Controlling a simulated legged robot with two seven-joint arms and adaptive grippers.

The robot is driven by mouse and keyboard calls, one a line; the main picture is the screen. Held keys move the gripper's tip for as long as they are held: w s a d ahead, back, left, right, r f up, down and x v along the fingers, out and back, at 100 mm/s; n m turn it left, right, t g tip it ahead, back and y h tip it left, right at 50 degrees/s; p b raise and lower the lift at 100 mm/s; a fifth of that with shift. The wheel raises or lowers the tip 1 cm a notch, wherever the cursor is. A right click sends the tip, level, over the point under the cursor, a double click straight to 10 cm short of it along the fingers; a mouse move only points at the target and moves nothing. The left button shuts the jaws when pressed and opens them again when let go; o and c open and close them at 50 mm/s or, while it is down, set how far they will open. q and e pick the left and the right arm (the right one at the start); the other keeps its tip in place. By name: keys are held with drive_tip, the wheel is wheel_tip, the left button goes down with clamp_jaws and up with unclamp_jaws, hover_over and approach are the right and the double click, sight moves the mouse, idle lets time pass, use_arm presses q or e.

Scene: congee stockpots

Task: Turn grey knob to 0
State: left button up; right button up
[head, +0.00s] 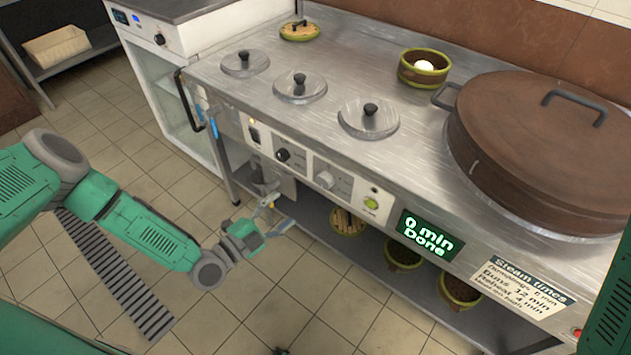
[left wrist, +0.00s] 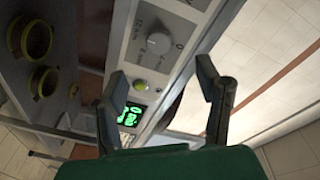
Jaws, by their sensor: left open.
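The grey knob (head: 325,180) sits on the front control panel of the steel counter, right of a black knob (head: 283,155). In the left wrist view the grey knob (left wrist: 160,43) shows ahead, between and beyond the fingers, with small markings around it that I cannot read fully. A "0" shows on the panel near it. My left gripper (head: 279,212) is open and empty, in front of the panel, below and left of the grey knob and apart from it. Its spread fingers also show in the left wrist view (left wrist: 160,78). My right gripper is not in view.
A green-lit button (head: 371,203) and a display (head: 425,232) reading "0 min Done" lie right of the knob. A large brown lid (head: 540,130) and several smaller lids cover the counter (head: 300,45). Pots (head: 403,254) stand on the shelf below. The floor in front is clear.

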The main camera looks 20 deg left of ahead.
sight(322, 184)
use_arm(q)
drive_tip(key=x, duration=0.4)
drive_tip(key=d+b+x, duration=0.1)
drive_tip(key=x, duration=0.7)
drive_tip(key=shift+s+d+r+b, duration=0.1)
drive_tip(key=shift+s+b, duration=0.3)
drive_tip(key=shift+w, duration=0.25)
drive_tip(key=shift+w+a, duration=0.2)
drive_tip(key=shift+a, duration=0.1)
drive_tip(key=shift+d, duration=0.5)
drive_tip(key=c, duration=1.2)
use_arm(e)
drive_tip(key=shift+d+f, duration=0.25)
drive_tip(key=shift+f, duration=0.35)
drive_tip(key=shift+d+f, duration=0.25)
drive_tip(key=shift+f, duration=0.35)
